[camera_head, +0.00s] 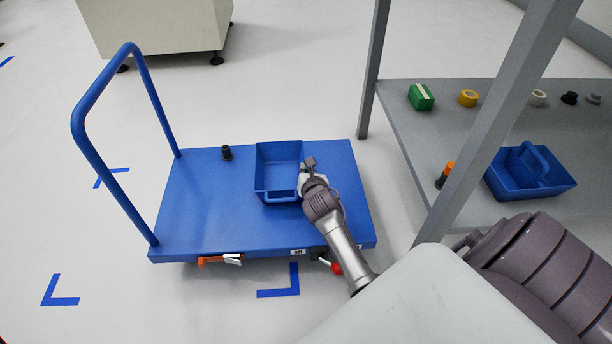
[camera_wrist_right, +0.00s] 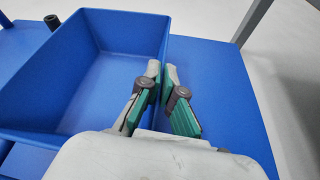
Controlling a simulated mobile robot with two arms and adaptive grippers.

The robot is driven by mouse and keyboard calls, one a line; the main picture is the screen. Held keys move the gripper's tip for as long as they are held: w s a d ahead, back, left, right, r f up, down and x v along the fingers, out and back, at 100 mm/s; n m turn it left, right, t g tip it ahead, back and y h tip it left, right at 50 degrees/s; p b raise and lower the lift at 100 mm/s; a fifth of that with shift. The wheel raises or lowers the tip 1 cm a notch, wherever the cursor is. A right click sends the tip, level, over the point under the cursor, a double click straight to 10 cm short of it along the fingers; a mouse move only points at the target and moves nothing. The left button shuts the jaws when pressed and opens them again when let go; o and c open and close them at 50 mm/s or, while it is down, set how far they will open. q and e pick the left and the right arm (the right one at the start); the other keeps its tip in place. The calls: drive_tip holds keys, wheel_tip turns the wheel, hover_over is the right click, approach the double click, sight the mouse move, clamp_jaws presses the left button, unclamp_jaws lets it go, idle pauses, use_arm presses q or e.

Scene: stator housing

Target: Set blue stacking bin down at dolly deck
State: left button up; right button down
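The blue stacking bin (camera_head: 277,168) is upright over the right half of the blue dolly deck (camera_head: 200,205); it looks seated there, though a small gap underneath cannot be ruled out. My right gripper (camera_head: 304,178) is at the bin's right side. In the right wrist view the bin (camera_wrist_right: 95,85) fills the left half. There the fingers of the right gripper (camera_wrist_right: 162,69) are close together with the bin's right wall between them, one finger inside and one outside. My left gripper is not in view.
A small black part (camera_head: 227,153) stands on the deck left of the bin. The dolly's push handle (camera_head: 100,152) rises at the left. A grey table (camera_head: 420,130) at right holds another blue bin (camera_head: 528,172), a green box (camera_head: 420,97) and tape rolls. The deck's left half is mostly clear.

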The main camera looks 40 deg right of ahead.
idle(0.3)
drive_tip(key=shift+f, duration=0.2)
drive_tip(key=c, duration=1.3)
unclamp_jaws()
